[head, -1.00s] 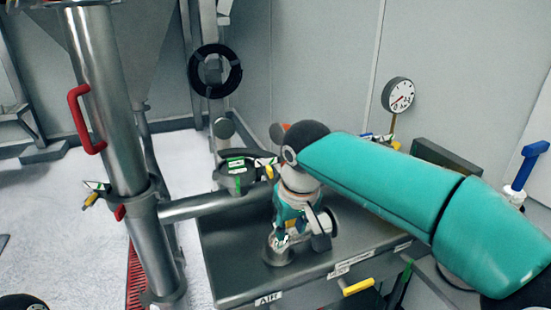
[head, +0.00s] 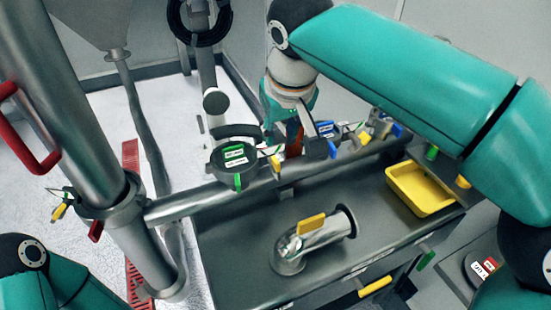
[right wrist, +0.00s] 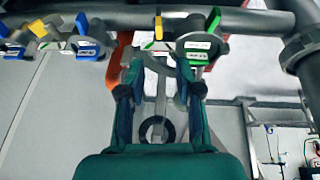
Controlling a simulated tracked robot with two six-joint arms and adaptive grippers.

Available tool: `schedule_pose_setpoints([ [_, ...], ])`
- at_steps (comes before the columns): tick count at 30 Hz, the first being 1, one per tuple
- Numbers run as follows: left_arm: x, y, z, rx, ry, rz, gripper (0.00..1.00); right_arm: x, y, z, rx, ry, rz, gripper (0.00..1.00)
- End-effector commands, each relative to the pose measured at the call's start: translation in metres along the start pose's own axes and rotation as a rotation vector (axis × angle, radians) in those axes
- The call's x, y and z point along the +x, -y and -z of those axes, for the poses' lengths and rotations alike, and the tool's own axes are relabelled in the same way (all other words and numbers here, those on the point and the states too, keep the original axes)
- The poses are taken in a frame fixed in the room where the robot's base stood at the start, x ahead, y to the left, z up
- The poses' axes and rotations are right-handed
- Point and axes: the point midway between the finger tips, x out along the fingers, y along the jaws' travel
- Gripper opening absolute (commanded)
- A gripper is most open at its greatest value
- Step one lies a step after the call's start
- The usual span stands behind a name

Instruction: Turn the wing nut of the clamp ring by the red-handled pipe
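The red-handled pipe (head: 62,110) slopes down the left side of the head view, with its red handle (head: 30,140) at the far left. A clamp ring (head: 108,205) goes around this pipe below the handle. Its yellow wing nut (head: 60,211) sticks out on the left, and a small red tab shows below the ring. My right gripper (head: 300,140) is over the back of the bench, well to the right of that clamp. In the right wrist view its fingers (right wrist: 158,78) are apart with nothing held between them. My left gripper is outside the views.
A metal elbow (head: 318,243) with a yellow handle rests on the bench (head: 225,275). A yellow tray (head: 420,190) is at the right. A clamp with a green wing nut (head: 237,180) and others with blue parts (head: 327,130) line the back pipe. A hopper (head: 95,22) stands behind.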

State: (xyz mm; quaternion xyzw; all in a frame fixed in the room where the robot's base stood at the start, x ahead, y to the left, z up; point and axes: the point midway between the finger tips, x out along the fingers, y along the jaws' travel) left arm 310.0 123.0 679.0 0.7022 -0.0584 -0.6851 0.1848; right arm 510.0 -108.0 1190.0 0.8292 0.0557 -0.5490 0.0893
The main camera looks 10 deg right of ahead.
Motion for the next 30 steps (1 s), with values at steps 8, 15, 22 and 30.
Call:
schedule_pose_setpoints([
  [8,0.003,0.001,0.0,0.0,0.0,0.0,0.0,0.058,-0.003,-0.002,0.004,0.007,-0.003,0.34],
  [15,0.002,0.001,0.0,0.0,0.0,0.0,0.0,0.108,-0.003,-0.002,0.004,0.006,-0.003,0.34],
  [22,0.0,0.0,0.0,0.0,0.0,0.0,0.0,0.14,-0.003,-0.001,0.005,0.004,-0.003,0.34],
  [30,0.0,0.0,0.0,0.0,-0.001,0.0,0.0,0.149,-0.003,-0.001,0.006,0.002,-0.002,0.34],
])
